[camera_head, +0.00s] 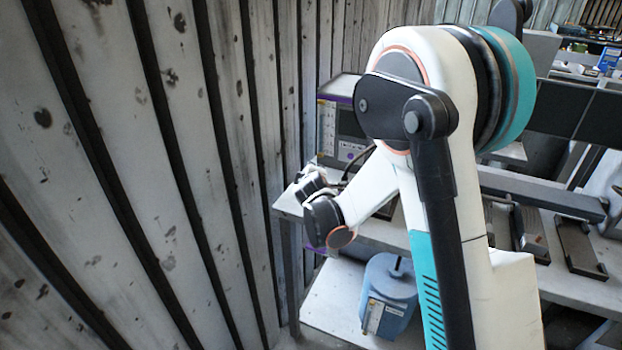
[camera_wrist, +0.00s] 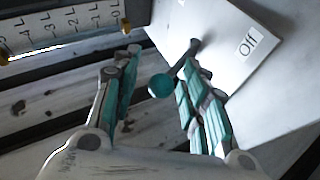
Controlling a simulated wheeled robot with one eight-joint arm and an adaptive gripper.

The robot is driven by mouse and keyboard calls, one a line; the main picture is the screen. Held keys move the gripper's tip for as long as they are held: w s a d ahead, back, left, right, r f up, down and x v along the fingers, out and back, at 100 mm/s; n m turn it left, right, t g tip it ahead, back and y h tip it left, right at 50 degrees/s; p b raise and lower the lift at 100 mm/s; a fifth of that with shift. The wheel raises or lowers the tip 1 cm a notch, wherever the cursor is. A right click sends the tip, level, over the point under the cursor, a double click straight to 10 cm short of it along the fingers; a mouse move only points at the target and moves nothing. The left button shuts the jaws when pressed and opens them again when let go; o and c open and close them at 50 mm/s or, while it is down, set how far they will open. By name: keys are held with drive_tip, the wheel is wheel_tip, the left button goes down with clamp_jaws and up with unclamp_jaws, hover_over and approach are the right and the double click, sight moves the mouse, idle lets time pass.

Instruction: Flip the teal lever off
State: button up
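The teal lever shows in the wrist view as a round teal knob (camera_wrist: 162,86) on a short dark arm that runs up and right to a pivot on a light grey panel (camera_wrist: 222,30). My gripper (camera_wrist: 161,62) is open, with one teal-padded finger on each side of the knob. The knob appears nearer the right finger; I cannot tell whether they touch. In the head view my arm covers much of the scene, and I cannot make out the lever there.
A scale strip (camera_wrist: 60,28) with litre marks lies upper left in the wrist view. In the head view, a wooden wall (camera_head: 150,170) stands close on the left. A blue container (camera_head: 388,295) sits on the lower shelf, and dark metal parts (camera_head: 578,247) lie on the bench.

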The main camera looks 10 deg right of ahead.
drive_tip(key=shift+s+a, duration=0.1)
drive_tip(key=shift+s+a+r, duration=0.1)
drive_tip(key=shift+s+r, duration=0.1)
drive_tip(key=shift+s, duration=0.25)
drive_tip(key=v, duration=1.1)
drive_tip(key=s+d+r+m+g, duration=0.1)
drive_tip(key=s+m, duration=0.3)
drive_tip(key=s, duration=0.6)
drive_tip(key=s+d+r+m+g+y, duration=0.1)
drive_tip(key=s+d+r+m+g, duration=0.1)
drive_tip(key=s, duration=0.8)
drive_tip(key=s+d+r+m+g+y, duration=0.1)
drive_tip(key=s+d+r+m+g, duration=0.1)
drive_tip(key=s+m, duration=0.4)
drive_tip(key=s, duration=0.5)
drive_tip(key=shift+d+r, duration=0.15)
drive_tip(key=shift+d, duration=0.25)
drive_tip(key=shift+s, duration=0.1)
